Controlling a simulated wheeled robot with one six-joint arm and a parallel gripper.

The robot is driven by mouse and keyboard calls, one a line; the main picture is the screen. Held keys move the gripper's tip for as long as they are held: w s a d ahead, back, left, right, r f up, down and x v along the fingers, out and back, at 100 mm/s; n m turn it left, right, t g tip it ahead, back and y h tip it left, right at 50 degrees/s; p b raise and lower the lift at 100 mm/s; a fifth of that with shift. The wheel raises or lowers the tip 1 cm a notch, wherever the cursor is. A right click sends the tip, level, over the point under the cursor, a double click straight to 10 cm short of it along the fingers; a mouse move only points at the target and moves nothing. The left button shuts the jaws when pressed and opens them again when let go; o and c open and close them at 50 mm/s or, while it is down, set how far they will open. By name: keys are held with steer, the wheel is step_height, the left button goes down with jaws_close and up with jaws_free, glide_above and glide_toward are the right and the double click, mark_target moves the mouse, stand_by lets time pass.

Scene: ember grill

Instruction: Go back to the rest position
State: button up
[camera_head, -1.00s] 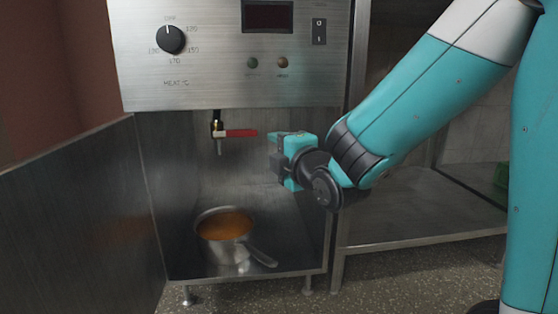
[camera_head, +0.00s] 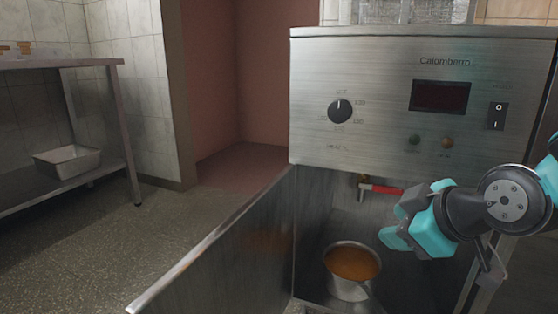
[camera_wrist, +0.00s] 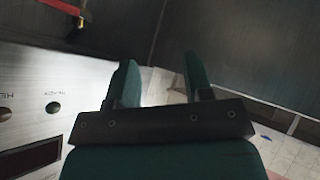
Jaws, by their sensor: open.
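My gripper (camera_head: 392,222) is at the right in the head view, in front of the fryer's open lower bay. It is open and empty. In the wrist view its two teal fingers (camera_wrist: 160,82) stand apart with nothing between them. The red-handled drain valve (camera_head: 380,189) is just up and left of the gripper, its handle pointing right, and it also shows at the top left of the wrist view (camera_wrist: 62,7). A steel pot (camera_head: 346,288) with orange liquid stands on the bay floor below. Part of the gripper's near side is hidden by my wrist.
The fryer's steel panel (camera_head: 380,70) carries a dial (camera_head: 339,111), a dark display (camera_head: 440,96) and a switch (camera_head: 497,116). A metal side wall (camera_head: 235,245) edges the bay on the left. A table (camera_head: 60,62) with a metal pan (camera_head: 67,161) stands far left. The floor between is clear.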

steer(key=s+a+r+m+g+p, duration=0.2)
steer(key=s+r+g+p, duration=0.3)
steer(key=s+r+p, duration=0.3)
steer(key=s+a+r+m+g+p, duration=0.25)
steer(key=s+r+g+p, duration=0.2)
steer(key=s+r, duration=0.35)
step_height(320, 180, up, 34)
steer(key=p, duration=3.6)
steer(key=shift+s+r, duration=0.2)
steer(key=shift+s, duration=0.25)
steer(key=shift+n, duration=0.25)
